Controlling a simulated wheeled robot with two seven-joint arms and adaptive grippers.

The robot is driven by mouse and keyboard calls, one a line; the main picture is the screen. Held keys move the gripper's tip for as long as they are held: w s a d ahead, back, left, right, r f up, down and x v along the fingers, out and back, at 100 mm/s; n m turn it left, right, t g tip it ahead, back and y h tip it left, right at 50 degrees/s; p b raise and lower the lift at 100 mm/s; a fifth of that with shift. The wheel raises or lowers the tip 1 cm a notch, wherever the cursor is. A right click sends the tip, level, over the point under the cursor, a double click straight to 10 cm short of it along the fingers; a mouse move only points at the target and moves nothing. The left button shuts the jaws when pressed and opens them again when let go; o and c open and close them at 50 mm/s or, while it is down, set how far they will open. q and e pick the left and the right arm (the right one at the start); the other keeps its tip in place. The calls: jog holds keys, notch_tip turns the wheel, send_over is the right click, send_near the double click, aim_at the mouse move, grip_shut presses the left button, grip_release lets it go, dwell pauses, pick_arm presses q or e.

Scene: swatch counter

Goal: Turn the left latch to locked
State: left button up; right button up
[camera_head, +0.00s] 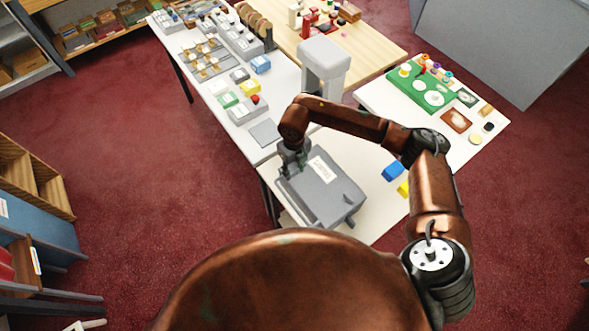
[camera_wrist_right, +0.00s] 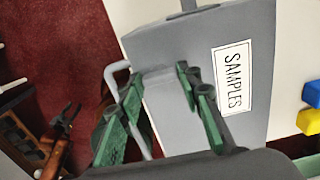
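A grey case (camera_head: 324,189) with a white label sits on the near end of the white counter. In the right wrist view the case (camera_wrist_right: 190,45) fills the middle, its label reading SAMPLES. A pale bent bar (camera_wrist_right: 111,73) runs along its edge by my left-hand finger; I cannot tell whether it is a latch or a handle. My right gripper (camera_head: 291,160) is at the case's upper-left edge. In the wrist view its green fingers (camera_wrist_right: 158,105) are spread apart, with pale grey case surface visible between them. Contact is unclear. The left latch and its setting cannot be made out. My left gripper is not in view.
Blue (camera_head: 393,172) and yellow (camera_head: 404,188) blocks lie right of the case. A pale grey stand (camera_head: 324,62) rises behind my right arm. A green board (camera_head: 420,88) lies on the right counter. Red carpet (camera_head: 150,190) is open at left.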

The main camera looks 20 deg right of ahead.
aim_at(294, 172)
jog(key=o, duration=0.4)
notch_tip(294, 172, up, 12)
dwell(0.6)
dwell(0.4)
